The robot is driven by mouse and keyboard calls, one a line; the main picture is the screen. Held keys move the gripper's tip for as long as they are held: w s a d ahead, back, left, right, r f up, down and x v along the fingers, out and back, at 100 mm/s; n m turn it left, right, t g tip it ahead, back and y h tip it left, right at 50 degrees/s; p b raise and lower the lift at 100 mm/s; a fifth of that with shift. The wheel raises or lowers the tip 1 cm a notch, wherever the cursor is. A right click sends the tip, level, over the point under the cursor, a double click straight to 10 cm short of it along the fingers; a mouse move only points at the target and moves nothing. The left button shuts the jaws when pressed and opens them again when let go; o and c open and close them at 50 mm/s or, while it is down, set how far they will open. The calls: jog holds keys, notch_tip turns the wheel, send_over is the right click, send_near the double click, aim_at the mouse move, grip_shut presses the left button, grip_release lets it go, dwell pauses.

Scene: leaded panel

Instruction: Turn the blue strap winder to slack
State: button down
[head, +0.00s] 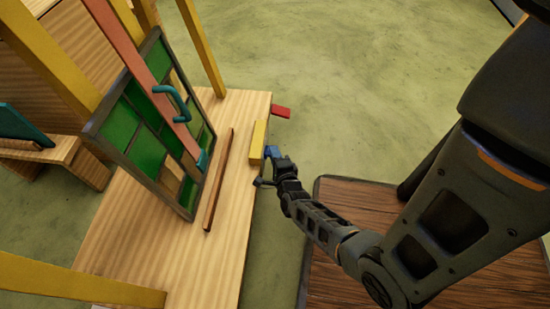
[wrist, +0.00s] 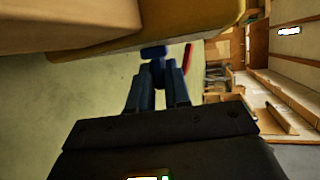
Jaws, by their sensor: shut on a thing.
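The blue strap winder (head: 271,151) sits at the right edge of the wooden bench, beside a yellow block (head: 257,144). My gripper (head: 271,168) is at the winder from the near right side. In the wrist view my gripper's fingers (wrist: 158,90) are shut on the blue winder (wrist: 154,52), whose top shows just beyond the fingertips under the yellow block's edge (wrist: 160,40). The part between the fingers is mostly hidden. The winder's turn angle cannot be told.
A leaded panel with green panes (head: 130,115) leans on the bench (head: 165,235), with a pink bar and teal handle across it. A wooden strip (head: 218,180) lies beside it. A red piece (head: 281,112) sticks out at the bench's far right corner. Yellow posts stand around.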

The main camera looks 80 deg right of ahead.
dwell(0.4)
jog(key=c, duration=1.2)
grip_release()
jog(key=shift+o, duration=0.2)
jog(key=p+v, duration=0.2)
jog(key=v, duration=0.5)
jog(key=shift+a+p, duration=0.3)
jog(key=shift+s+r, duration=0.1)
